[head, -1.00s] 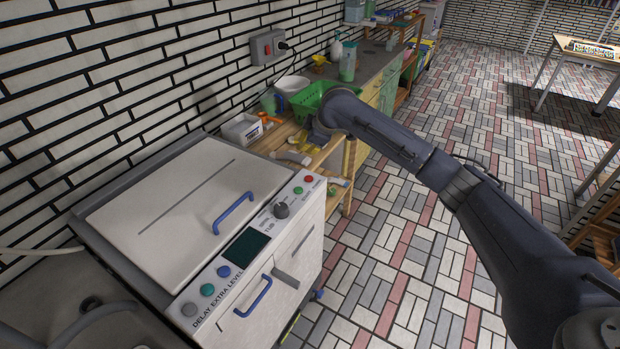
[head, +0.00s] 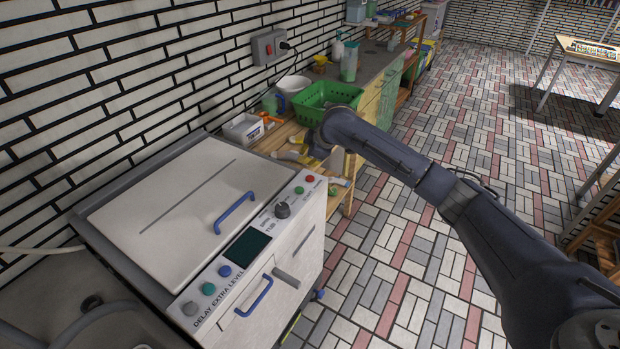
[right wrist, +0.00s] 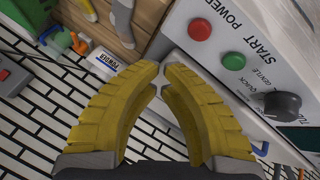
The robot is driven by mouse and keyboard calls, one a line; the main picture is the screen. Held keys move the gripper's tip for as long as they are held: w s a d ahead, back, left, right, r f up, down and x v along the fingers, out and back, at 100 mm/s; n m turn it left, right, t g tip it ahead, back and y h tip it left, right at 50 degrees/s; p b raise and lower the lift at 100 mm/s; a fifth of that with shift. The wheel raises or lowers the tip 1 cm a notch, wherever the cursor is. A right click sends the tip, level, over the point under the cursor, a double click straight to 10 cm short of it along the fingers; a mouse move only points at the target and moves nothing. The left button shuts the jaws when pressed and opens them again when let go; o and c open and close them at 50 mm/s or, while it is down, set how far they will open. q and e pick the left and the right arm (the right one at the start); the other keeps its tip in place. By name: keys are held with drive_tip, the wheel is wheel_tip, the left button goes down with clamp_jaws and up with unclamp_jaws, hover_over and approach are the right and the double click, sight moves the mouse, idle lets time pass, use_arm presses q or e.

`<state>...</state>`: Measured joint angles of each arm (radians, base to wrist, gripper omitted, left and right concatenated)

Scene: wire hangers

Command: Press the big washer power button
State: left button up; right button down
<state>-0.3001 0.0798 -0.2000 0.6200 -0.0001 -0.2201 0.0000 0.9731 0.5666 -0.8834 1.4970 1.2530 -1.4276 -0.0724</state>
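The washer (head: 190,205) stands at the lower left of the head view, with buttons and a dark knob along its front panel. Its red power button (head: 309,179) is at the panel's far right end, beside a green start button (head: 298,190). The right wrist view shows the red button (right wrist: 199,29), marked POWER, above and right of my fingertips and apart from them. My right gripper (right wrist: 160,66) has yellow fingers with their tips brought together and nothing seen between them. In the head view my own arm mostly hides this gripper. My left gripper is not in view.
The washer's lid has a raised blue handle (head: 235,212).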

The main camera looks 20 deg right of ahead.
sight(306, 177)
drive_tip(key=shift+f, duration=2)
drive_tip(key=shift+f, duration=0.9)
idle(0.9)
drive_tip(key=shift+r, duration=0.1)
idle(0.4)
drive_tip(key=shift+r, duration=0.75)
drive_tip(key=shift+r, duration=0.15)
drive_tip(key=shift+r, duration=2.4)
